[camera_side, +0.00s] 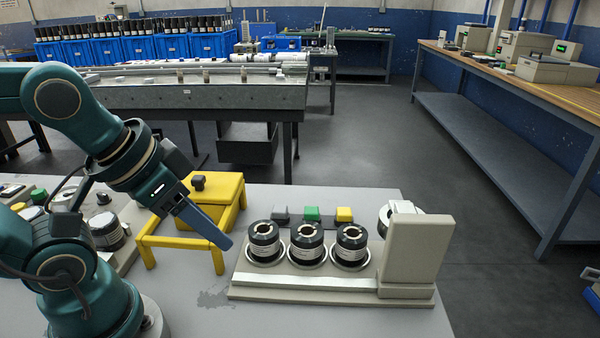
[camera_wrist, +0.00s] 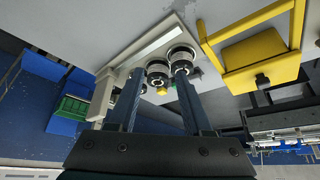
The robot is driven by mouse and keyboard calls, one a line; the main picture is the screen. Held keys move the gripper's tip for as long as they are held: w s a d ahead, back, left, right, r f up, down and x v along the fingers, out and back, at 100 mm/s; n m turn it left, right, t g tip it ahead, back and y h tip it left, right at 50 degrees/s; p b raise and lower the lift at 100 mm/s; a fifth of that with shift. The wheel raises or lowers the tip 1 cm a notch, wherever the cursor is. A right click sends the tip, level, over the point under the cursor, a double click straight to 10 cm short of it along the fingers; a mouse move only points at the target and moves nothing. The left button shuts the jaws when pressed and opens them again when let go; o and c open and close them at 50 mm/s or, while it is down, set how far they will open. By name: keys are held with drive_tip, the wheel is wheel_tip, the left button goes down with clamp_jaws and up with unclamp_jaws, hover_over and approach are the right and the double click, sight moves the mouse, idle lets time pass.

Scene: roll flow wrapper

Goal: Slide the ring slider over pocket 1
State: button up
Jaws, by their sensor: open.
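A beige fixture (camera_side: 332,297) carries three round pockets in a row, each holding a dark roll with a pale band: a left roll (camera_side: 264,241), a middle roll (camera_side: 308,244) and a right roll (camera_side: 350,246). A tall beige block (camera_side: 415,252) stands at the right end of the silver rail (camera_side: 300,283), with a white ring (camera_side: 386,213) partly hidden behind it; I cannot tell which part is the ring slider. No pocket number is readable. My gripper (camera_side: 224,242) is open and empty, left of the left roll. In the wrist view its fingers (camera_wrist: 160,72) point toward the rolls.
A yellow stand (camera_side: 190,240) with a dark knob is close behind my gripper on the left. Black, green and yellow buttons (camera_side: 312,213) sit behind the rolls. Another fixture with a roll (camera_side: 106,232) is at the far left. Bare table lies in front of the fixture.

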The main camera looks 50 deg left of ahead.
drive_tip(key=shift+o, duration=0.6)
drive_tip(key=w+a+r+t+y, duration=0.1)
drive_tip(key=w+a+r+t, duration=0.15)
drive_tip(key=w+r, duration=0.4)
drive_tip(key=w+a+r+t+y, duration=0.15)
drive_tip(key=w+r+t, duration=0.25)
drive_tip(key=w, duration=0.6)
drive_tip(key=m+g+h, duration=0.3)
drive_tip(key=m+h, duration=0.6)
drive_tip(key=h, duration=0.3)
hover_over(410, 217)
drive_tip(key=f, duration=0.6)
drive_tip(key=shift+s+d, duration=0.1)
drive_tip(key=shift+d, duration=0.15)
drive_tip(key=shift+a+f, duration=0.15)
drive_tip(key=shift+f, duration=3)
drive_tip(key=shift+t, duration=0.25)
drive_tip(key=shift+x, duration=2.6)
